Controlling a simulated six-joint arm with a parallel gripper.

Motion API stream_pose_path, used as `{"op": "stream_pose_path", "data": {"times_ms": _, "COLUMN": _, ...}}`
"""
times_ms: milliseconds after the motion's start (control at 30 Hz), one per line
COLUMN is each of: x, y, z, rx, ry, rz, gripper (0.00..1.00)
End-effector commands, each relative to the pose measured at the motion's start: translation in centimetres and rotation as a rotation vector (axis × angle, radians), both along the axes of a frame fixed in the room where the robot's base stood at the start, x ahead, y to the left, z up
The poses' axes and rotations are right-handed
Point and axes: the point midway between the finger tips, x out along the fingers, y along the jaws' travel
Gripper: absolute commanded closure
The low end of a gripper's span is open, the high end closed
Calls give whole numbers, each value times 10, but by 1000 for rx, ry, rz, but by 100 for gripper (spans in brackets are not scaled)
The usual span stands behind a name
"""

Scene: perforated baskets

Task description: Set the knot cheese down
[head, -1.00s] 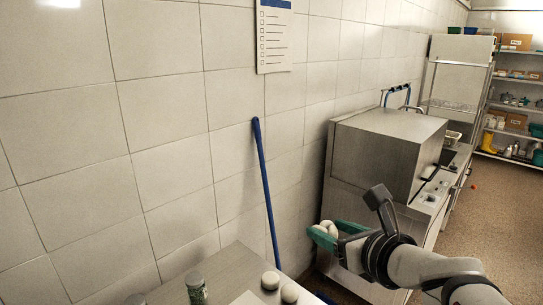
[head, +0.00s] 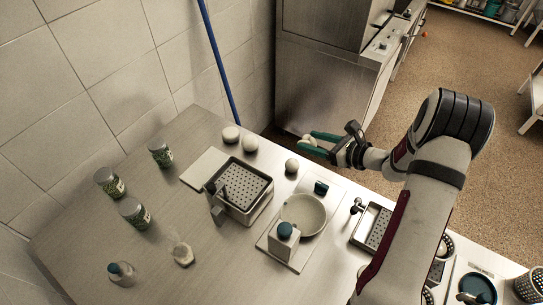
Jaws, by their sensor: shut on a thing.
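The knot cheese (head: 308,142), a small white lump, is between the green fingers of my gripper (head: 316,144). The gripper is shut on it and points left, near the table's far right edge. The fingers hide part of the cheese. The metal table (head: 140,200) spreads out below and to the left. Two round white cheeses, one (head: 230,133) and another (head: 249,143), stand near its back edge. A third white cheese (head: 291,165) stands just below my gripper in the picture.
A perforated basket (head: 262,187) stands mid-table beside a pale board (head: 204,166). Several jars stand at left. A perforated tray (head: 377,222) and round baskets lie right.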

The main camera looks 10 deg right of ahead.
Motion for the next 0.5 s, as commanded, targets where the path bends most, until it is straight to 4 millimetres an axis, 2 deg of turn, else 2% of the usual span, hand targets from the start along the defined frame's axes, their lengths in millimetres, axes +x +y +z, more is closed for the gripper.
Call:
{"op": "stream_pose_path", "data": {"times_ms": 200, "x": 35, "y": 57, "z": -41, "rx": 2, "ry": 5, "rz": 7, "gripper": 95}}
{"op": "stream_pose_path", "data": {"times_ms": 300, "x": 49, "y": 77, "z": -55, "rx": 1, "ry": 4, "rz": 4, "gripper": 95}}
{"op": "stream_pose_path", "data": {"times_ms": 433, "x": 59, "y": 90, "z": -67, "rx": 1, "ry": 3, "rz": 1, "gripper": 95}}
{"op": "stream_pose_path", "data": {"times_ms": 500, "x": 60, "y": 91, "z": -80, "rx": 1, "ry": 6, "rz": 0, "gripper": 95}}
